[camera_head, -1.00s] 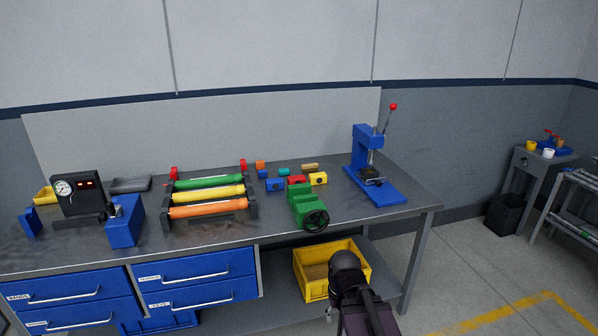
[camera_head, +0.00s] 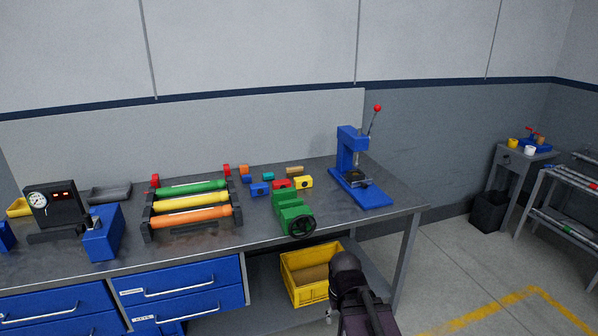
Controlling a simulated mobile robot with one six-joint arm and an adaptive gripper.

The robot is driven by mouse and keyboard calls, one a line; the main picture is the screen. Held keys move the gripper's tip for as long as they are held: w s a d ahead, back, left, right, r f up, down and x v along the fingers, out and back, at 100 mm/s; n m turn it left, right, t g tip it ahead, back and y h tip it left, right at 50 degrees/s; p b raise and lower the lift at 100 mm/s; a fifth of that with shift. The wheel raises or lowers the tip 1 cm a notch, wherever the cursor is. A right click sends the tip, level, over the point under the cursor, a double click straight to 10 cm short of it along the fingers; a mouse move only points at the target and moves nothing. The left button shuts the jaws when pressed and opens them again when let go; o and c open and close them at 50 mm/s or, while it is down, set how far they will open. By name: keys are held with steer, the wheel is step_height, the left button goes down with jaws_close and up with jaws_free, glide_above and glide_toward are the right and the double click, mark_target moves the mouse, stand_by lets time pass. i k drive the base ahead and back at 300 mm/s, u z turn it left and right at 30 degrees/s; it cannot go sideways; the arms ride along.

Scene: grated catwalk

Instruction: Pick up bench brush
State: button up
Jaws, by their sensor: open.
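I cannot make out a bench brush for certain in the head view. A small tan piece (camera_head: 294,170) lies at the back of the grey workbench (camera_head: 345,222), too small to identify. A dark rounded part of my arm shows at the bottom, in front of the bench and overlapping the lower right of a yellow bin. My gripper's fingers cannot be seen.
On the bench are a green vise (camera_head: 292,215), a blue press (camera_head: 356,175), a rack of coloured rollers (camera_head: 190,205) and a gauge box (camera_head: 52,203). The yellow bin (camera_head: 305,280) sits below. A side table (camera_head: 522,155) stands right; floor between is open.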

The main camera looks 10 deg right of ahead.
mark_target(293, 171)
steer(key=i, duration=0.85)
steer(key=u, duration=0.05)
